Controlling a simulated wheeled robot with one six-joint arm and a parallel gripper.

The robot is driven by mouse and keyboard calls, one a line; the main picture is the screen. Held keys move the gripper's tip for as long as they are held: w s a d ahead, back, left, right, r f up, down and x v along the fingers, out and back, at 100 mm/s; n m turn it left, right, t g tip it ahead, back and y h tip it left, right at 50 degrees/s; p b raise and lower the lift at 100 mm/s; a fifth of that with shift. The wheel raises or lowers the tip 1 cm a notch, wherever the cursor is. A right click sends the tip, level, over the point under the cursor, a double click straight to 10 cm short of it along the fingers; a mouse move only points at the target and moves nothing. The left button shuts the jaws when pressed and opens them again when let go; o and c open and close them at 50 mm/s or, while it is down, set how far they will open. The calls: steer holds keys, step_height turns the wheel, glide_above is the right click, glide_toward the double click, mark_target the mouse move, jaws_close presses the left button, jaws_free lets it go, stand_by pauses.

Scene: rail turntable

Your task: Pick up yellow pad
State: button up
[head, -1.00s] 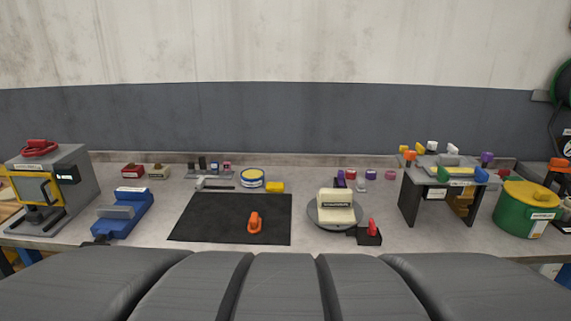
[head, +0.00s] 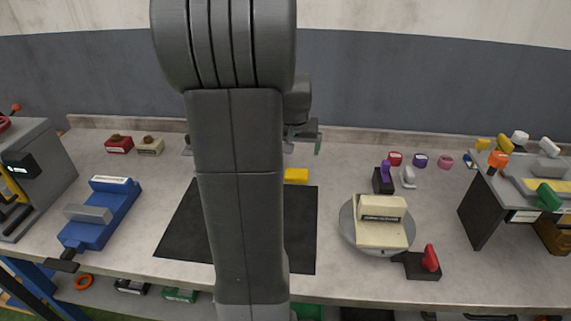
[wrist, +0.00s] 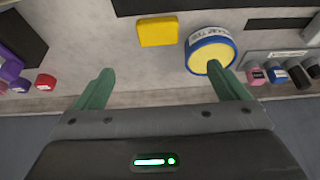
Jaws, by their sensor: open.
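The yellow pad (head: 296,176) is a small bright yellow block on the bench, just beyond the black mat's back edge in the head view. In the wrist view the yellow pad (wrist: 157,33) lies ahead of the fingers, apart from them. My gripper (wrist: 168,85) is open and empty, with its green fingers spread wide. In the head view my gripper (head: 303,138) is above the back of the bench, beyond the pad, and my arm hides part of it.
A round blue-rimmed tin with a yellow top (wrist: 210,54) stands close beside the pad. Several small stamps or bottles (wrist: 282,72) sit on a rack nearby. The black mat (head: 302,228) is partly hidden by my arm. A turntable (head: 350,232) holds a cream block (head: 381,222).

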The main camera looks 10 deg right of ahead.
mark_target(297, 173)
steer(key=p+x, duration=0.1)
steer(key=x, duration=1.2)
steer(key=shift+s+d+f, duration=0.1)
steer(key=shift+d+f, duration=0.05)
steer(key=c, duration=1.1)
steer(key=shift+o, duration=0.2)
step_height(297, 173, up, 10)
steer(key=shift+o, duration=0.8)
steer(key=shift+c, duration=0.4)
